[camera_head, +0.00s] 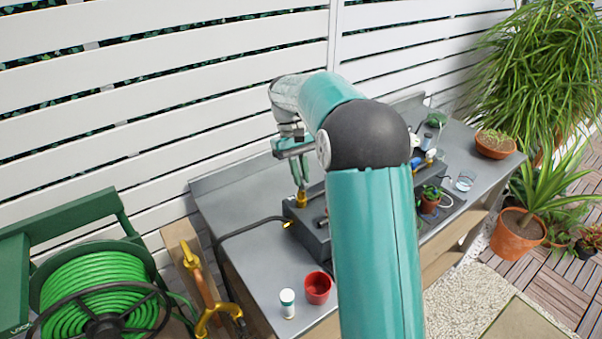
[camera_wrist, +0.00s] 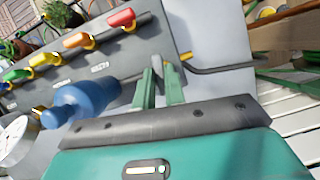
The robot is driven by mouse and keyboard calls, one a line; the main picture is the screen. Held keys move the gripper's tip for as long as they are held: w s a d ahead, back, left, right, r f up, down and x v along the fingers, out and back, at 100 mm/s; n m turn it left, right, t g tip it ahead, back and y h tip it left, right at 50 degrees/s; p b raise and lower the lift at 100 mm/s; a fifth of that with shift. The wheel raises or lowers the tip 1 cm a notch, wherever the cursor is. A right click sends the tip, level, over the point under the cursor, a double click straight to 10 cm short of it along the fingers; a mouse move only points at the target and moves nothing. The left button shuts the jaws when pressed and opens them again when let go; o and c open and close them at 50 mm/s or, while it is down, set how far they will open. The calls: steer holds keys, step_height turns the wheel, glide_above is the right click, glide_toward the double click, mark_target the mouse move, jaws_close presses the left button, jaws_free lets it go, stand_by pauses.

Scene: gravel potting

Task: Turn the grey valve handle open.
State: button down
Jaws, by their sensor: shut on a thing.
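My gripper (camera_head: 300,180) reaches down to the left end of the dark grey valve box (camera_head: 312,236), just above a brass fitting (camera_head: 301,201). In the wrist view its two green fingers (camera_wrist: 159,80) are close together, shut on the grey valve handle (camera_wrist: 158,65). The handle is mostly hidden between the fingers, and its angle cannot be told. A brass piece (camera_wrist: 187,57) shows just beyond the right finger.
Red (camera_wrist: 121,18), orange (camera_wrist: 79,40) and other coloured handles line the box, with a blue body (camera_wrist: 85,103) near my gripper. A black hose (camera_head: 245,229) lies left. A red cup (camera_head: 318,288) and white bottle (camera_head: 287,303) stand on the bench front.

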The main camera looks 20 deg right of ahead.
steer(key=shift+r+n+h, duration=0.1)
steer(key=shift+n+h, duration=0.2)
steer(key=shift+n, duration=0.4)
steer(key=c, duration=1.5)
jaws_free()
steer(key=shift+o, duration=0.2)
steer(key=v, duration=1.3)
steer(key=shift+a+r, duration=0.15)
steer(key=shift+r, duration=0.25)
